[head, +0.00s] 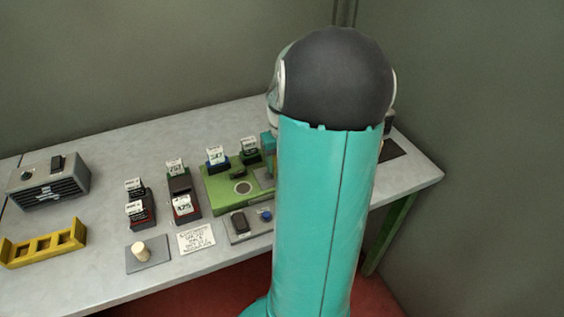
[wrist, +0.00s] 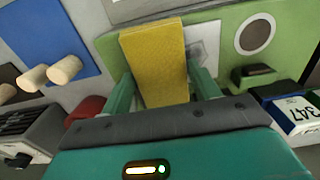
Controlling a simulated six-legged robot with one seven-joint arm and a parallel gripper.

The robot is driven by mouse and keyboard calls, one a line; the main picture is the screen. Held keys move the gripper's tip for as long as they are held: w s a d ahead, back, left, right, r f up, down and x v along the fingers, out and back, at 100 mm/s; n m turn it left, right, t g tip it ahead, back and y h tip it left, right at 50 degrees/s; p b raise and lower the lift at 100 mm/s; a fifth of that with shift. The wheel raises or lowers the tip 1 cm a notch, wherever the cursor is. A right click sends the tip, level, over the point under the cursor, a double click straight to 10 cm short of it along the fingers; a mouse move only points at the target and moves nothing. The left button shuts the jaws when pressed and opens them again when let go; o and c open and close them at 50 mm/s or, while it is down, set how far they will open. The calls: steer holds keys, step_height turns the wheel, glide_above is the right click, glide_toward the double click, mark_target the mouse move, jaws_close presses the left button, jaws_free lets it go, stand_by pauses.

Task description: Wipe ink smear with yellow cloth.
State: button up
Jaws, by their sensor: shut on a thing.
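The yellow cloth (wrist: 154,62) is a folded, flat-looking block in the wrist view. My gripper (wrist: 165,88) is shut on it, with a teal finger on each side. The cloth is over a green board (wrist: 220,22), which also shows in the head view (head: 222,204). A pale patch (wrist: 209,40) with faint grey marks shows just right of the cloth; the cloth covers part of it. I cannot tell whether these marks are the ink smear, or whether the cloth touches the board. In the head view my arm hides the cloth and most of my gripper.
A blue-and-white labelled block (wrist: 295,108) is right of my gripper. In the head view, labelled blocks (head: 180,200), a yellow rack (head: 45,245) and a grey vented box (head: 50,180) stand on the table.

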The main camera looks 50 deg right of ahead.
steer(key=shift+r, duration=2.7)
steer(key=shift+r, duration=1.55)
